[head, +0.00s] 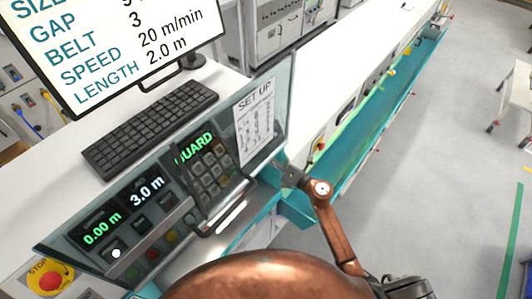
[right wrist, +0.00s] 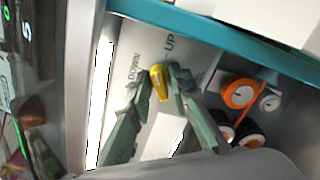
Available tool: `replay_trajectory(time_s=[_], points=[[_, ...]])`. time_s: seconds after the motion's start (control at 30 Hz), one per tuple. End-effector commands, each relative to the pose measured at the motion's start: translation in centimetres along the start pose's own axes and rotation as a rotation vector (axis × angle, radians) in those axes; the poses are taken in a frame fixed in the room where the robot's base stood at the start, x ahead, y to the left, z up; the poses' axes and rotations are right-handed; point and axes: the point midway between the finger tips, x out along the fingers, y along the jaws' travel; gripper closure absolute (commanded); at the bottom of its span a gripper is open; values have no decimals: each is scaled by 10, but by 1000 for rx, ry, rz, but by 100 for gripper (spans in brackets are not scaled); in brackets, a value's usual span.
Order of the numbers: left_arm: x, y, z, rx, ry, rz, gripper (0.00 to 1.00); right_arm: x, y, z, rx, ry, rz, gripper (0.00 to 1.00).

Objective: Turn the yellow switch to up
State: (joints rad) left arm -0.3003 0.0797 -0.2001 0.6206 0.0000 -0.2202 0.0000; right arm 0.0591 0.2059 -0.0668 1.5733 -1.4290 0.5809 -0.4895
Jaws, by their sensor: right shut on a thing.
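The yellow switch (right wrist: 159,82) shows in the right wrist view on a pale panel. The printed word DOWN is on its left and UP on its upper right. Its long side lies nearly along the picture's vertical, tilted slightly. My right gripper (right wrist: 157,88) has its green-grey fingers on either side of the switch and is shut on it. In the head view my right arm reaches in from the lower right to behind the console's edge; the fingertips and the switch are hidden there. My left gripper is in neither view.
The control console (head: 262,122) with displays and keypad stands left of my right arm. A keyboard (head: 150,125) and a monitor are on the white top behind. Orange and black round parts (right wrist: 240,95) sit right of the switch. A teal channel (head: 370,115) runs to the back.

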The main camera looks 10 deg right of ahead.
Motion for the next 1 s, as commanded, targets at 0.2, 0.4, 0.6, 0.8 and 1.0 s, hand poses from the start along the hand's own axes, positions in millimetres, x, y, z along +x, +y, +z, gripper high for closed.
replay_trajectory(time_s=[0.2,0.4,0.6,0.8,1.0], points=[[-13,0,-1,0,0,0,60,0,2,3,93,-4,-1,95],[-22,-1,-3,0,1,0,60,0,2,3,179,-4,-1,95],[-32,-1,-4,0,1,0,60,0,1,4,267,-5,-1,95],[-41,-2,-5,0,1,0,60,0,1,3,357,-5,-2,95],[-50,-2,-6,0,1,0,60,0,1,3,445,-4,-1,95]])
